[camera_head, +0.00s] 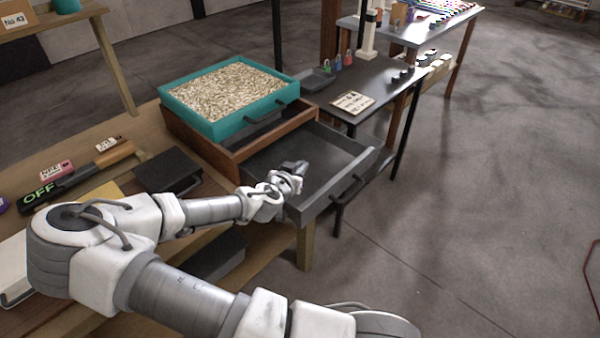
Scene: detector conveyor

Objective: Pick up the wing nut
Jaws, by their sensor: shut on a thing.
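My gripper (297,167) is low over the left part of an open grey drawer (335,152), pointing into it. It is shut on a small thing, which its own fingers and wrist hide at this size. I cannot make out a wing nut anywhere else in the view. The visible drawer floor beside the gripper looks bare. I cannot tell whether the fingers touch the floor.
A teal tray of pale chips (228,88) stands above the drawer in a brown wooden frame (275,135). A dark box (167,170) lies on the bench to the left. A dark table (375,85) stands behind. Open floor lies right.

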